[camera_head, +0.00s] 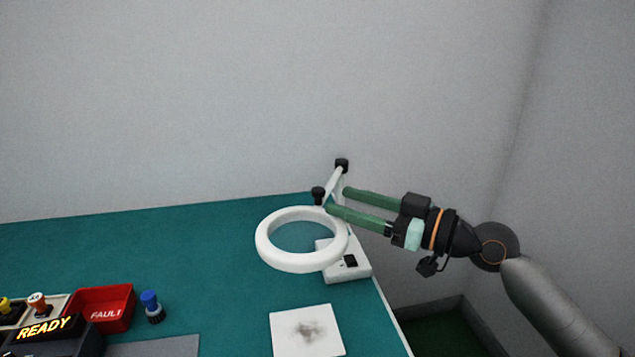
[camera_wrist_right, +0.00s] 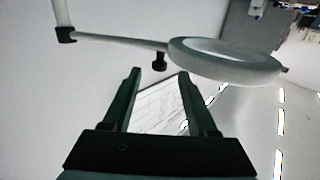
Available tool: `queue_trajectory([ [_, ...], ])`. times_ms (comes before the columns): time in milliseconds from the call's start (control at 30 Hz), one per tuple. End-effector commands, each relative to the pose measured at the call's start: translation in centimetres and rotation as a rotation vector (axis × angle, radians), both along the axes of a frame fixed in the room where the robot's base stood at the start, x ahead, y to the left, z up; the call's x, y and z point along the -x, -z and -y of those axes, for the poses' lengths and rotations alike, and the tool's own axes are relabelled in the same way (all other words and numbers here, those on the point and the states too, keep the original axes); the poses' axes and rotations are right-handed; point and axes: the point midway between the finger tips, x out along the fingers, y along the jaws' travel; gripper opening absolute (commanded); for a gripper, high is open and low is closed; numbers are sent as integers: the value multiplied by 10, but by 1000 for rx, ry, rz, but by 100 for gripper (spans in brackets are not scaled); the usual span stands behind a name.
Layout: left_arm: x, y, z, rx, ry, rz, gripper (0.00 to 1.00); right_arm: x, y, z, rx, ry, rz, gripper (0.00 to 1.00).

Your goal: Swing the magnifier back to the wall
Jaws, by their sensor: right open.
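The magnifier (camera_head: 262,240) is a white ring with a lens, on a jointed white arm with black knobs. Its ring hangs over the right part of the green table, and its arm runs back toward the wall (camera_head: 200,100). My right gripper (camera_head: 336,200) is open, with its two green fingers pointing left toward the magnifier's arm, close to the black knob. In the right wrist view the magnifier (camera_wrist_right: 225,60) lies beyond the fingertips (camera_wrist_right: 155,75), with nothing seen between them. I cannot tell whether a finger touches the arm. My left gripper is not in view.
A white box (camera_head: 360,268) sits under the ring at the table's right edge. A white square with a grey smudge (camera_head: 285,340) lies in front. A red FAULT bin (camera_head: 118,312), a blue-capped bottle (camera_head: 151,305) and a READY sign (camera_head: 42,328) are front left. The back left table is clear.

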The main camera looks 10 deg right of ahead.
Motion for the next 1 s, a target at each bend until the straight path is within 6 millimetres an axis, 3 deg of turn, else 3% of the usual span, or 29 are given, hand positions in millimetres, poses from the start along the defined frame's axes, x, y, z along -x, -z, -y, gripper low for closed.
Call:
queue_trajectory([
  [33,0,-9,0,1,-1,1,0,-8,-6,-9,-5,-2,1,59],
  [300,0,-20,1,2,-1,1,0,-36,-3,-39,-4,0,1,59],
  [733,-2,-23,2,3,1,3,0,-44,0,-47,1,0,1,59],
  [1000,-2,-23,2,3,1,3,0,-43,0,-47,1,0,1,31],
])
